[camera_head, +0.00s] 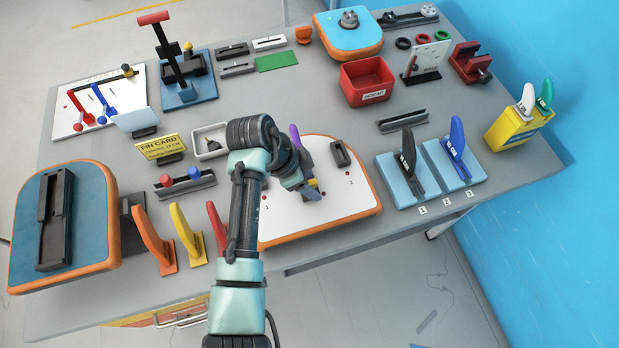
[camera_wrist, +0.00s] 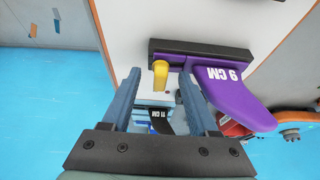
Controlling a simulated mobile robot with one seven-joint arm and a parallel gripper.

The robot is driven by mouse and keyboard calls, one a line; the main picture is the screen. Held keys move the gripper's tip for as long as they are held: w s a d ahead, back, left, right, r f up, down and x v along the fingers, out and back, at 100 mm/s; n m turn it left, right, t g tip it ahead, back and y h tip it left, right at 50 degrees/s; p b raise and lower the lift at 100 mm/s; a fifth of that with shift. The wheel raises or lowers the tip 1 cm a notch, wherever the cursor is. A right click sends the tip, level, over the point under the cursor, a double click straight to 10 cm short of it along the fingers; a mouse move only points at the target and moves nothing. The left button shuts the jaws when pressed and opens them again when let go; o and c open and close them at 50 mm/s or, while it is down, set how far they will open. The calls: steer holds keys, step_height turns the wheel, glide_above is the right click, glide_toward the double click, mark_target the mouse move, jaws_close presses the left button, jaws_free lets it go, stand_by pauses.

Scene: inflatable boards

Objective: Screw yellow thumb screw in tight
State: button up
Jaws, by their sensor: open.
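The yellow thumb screw (camera_wrist: 160,73) sticks out from the end of a black fin box (camera_wrist: 175,47) in the wrist view. A purple fin (camera_wrist: 240,98) marked 9 CM stands in that box; in the head view its purple tip (camera_head: 295,134) shows behind my arm. The box is on a white board with an orange edge (camera_head: 340,213). My gripper (camera_wrist: 160,79) is open, its two fingertips on either side of the screw with gaps visible. In the head view my gripper (camera_head: 309,190) is low over the board. How deep the screw sits cannot be told.
A second black box (camera_head: 340,153) is on the same board to the right. Black (camera_head: 408,155) and blue (camera_head: 457,137) fins stand in light-blue blocks farther right. Orange and yellow fins (camera_head: 185,235) stand to the left. A red bin (camera_head: 367,82) is behind.

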steer(key=shift+f, duration=0.15)
steer(key=shift+c, duration=0.3)
jaws_close()
steer(key=c, duration=0.6)
jaws_free()
jaws_close()
steer(key=shift+f+m+g+b, duration=0.1)
steer(key=shift+m+g+b, duration=0.2)
steer(key=shift+m+b, duration=0.45)
steer(key=shift+m+g+b, duration=0.4)
steer(key=shift+m+b, duration=0.1)
steer(key=shift+m, duration=0.45)
